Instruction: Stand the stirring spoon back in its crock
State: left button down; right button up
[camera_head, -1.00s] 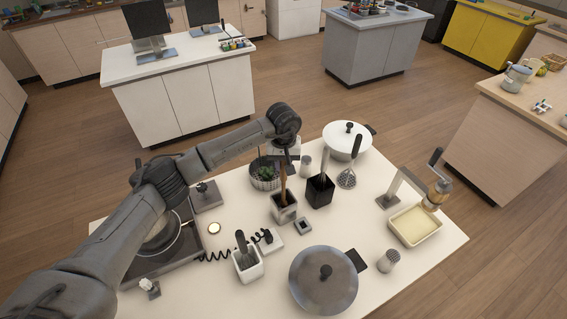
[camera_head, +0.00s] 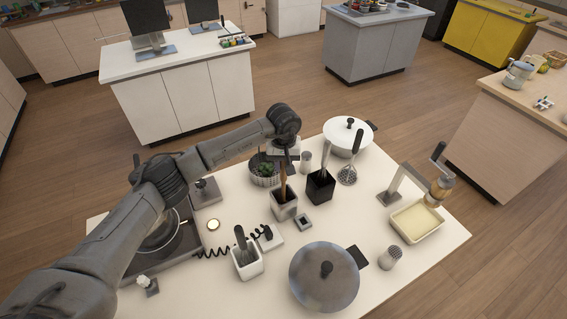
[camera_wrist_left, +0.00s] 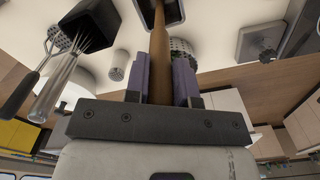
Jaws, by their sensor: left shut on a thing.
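The stirring spoon has a brown wooden handle (camera_head: 283,180). It stands nearly upright over the marbled grey-white crock (camera_head: 285,208) in the middle of the counter, and its lower end appears to be in the crock's mouth. How deep it sits is hidden. My left gripper (camera_head: 285,160) is shut on the upper part of the handle, above the crock. In the left wrist view the handle (camera_wrist_left: 159,62) runs between both fingers toward the crock's dark opening (camera_wrist_left: 147,12). My right gripper is not in view.
A black holder (camera_head: 320,189) with utensils stands close right of the crock. A white holder (camera_head: 247,263) and a lidded pan (camera_head: 323,282) stand nearer.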

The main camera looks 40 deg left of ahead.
pick_arm(q)
jog(key=c, duration=0.9)
grip_release()
jog(key=shift+r, duration=0.15)
jog(key=shift+r+p, duration=1.3)
jog(key=shift+r, duration=1)
jog(key=shift+r+p, duration=0.75)
jog(key=shift+r, duration=0.85)
